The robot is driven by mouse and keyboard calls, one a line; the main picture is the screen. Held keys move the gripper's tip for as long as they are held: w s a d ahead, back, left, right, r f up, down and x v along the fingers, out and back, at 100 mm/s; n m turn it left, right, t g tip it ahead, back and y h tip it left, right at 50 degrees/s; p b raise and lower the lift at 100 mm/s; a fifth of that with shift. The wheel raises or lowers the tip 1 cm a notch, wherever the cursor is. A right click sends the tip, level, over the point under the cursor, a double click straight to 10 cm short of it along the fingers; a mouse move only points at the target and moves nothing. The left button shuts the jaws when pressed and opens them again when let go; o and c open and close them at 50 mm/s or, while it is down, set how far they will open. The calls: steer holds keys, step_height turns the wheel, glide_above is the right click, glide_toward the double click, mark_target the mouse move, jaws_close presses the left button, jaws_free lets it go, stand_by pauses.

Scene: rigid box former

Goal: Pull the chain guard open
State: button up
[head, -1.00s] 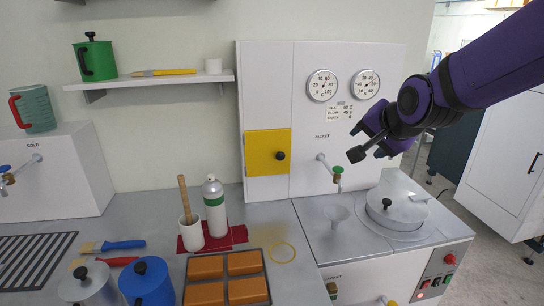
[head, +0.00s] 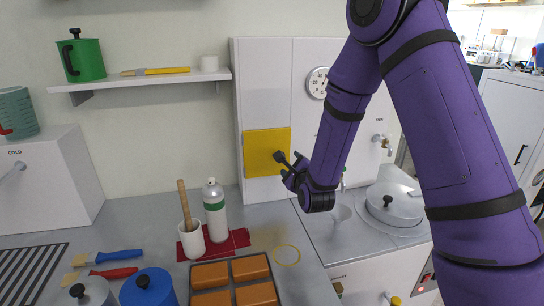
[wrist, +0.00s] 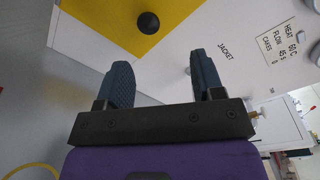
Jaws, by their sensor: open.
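The chain guard appears to be the yellow square panel (head: 262,151) on the front of the white cabinet. It looks closed, flush with the cabinet face. Its round black knob shows in the wrist view (wrist: 148,23), on the yellow surface (wrist: 110,22); in the head view my gripper covers it. My gripper (head: 286,160) reaches in from the right, its fingers at the panel's right side. In the wrist view, my gripper (wrist: 163,80) is open with nothing between the fingers. The knob lies beyond the fingertips, apart from them, nearer the left finger's side.
A lidded pot (head: 397,205) sits right. A shelf (head: 140,84) is upper left. The counter before the panel is partly clear.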

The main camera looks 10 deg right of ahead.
mark_target(268, 155)
steer(key=shift+m+t, duration=0.4)
steer(key=shift+m, duration=0.5)
steer(key=w, duration=0.3)
steer(key=w+a+f, duration=0.1)
steer(key=w, duration=0.3)
steer(key=w+f, duration=0.1)
steer(key=w, duration=0.3)
steer(key=shift+w+a+f, duration=0.15)
jaws_close()
